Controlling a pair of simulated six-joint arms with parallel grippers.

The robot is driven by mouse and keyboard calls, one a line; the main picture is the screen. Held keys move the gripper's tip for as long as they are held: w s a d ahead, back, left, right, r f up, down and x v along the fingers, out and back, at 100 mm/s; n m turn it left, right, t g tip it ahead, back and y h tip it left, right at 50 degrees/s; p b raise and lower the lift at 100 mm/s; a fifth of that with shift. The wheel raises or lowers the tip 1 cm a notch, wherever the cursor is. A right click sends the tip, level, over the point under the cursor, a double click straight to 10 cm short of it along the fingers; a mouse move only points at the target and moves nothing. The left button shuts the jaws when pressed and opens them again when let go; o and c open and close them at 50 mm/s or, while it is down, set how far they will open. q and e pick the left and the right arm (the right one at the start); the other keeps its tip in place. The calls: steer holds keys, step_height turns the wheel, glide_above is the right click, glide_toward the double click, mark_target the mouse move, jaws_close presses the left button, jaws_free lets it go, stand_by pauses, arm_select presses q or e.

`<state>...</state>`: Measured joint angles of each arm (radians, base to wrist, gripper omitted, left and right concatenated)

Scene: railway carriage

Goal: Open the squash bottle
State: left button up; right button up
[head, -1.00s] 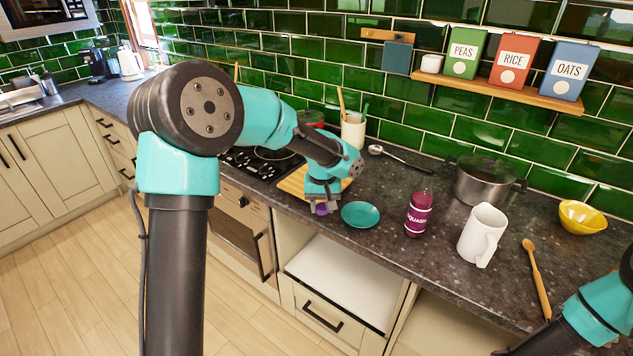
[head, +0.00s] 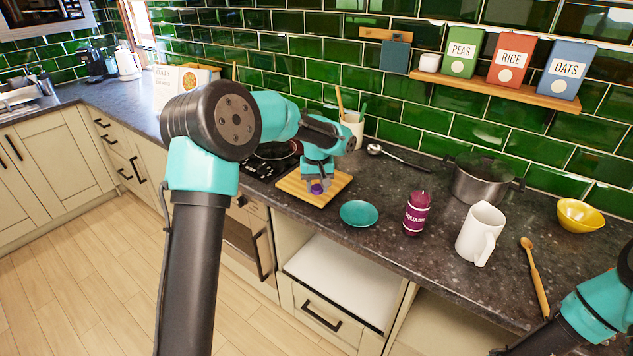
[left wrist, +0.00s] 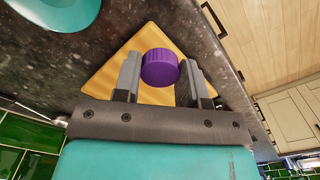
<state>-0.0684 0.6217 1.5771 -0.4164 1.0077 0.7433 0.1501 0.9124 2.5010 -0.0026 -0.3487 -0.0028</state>
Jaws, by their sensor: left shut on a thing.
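The squash bottle (head: 416,216) stands upright on the dark counter, purple-red with a white-lettered label. No purple cap shows on its top. My left gripper (head: 316,187) is over the wooden board, to the left of the bottle and well apart from it. It is shut on a purple ribbed cap (left wrist: 160,68), which sits between the two grey fingers in the left wrist view. Whether the cap touches the board (head: 292,186) is hard to tell. My right arm shows at the lower right of the head view, but its gripper is out of view.
A teal saucer (head: 359,214) lies between the board and the bottle. The hob (head: 268,165) lies behind the board.

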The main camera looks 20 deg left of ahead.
arm_select(q)
steer(key=w+a, duration=0.1)
steer(key=w, duration=0.1)
steer(key=w+a, duration=0.1)
steer(key=w, duration=0.2)
steer(key=w+a, duration=0.1)
steer(key=w, duration=0.1)
steer(key=shift+w+a+f, duration=0.2)
steer(key=shift+w+f, duration=0.1)
steer(key=shift+f, duration=0.1)
steer(key=shift+f, duration=1.75)
steer(key=shift+f, duration=0.15)
steer(key=o, duration=1)
step_height(320, 180, up, 12)
steer(key=shift+r, duration=0.15)
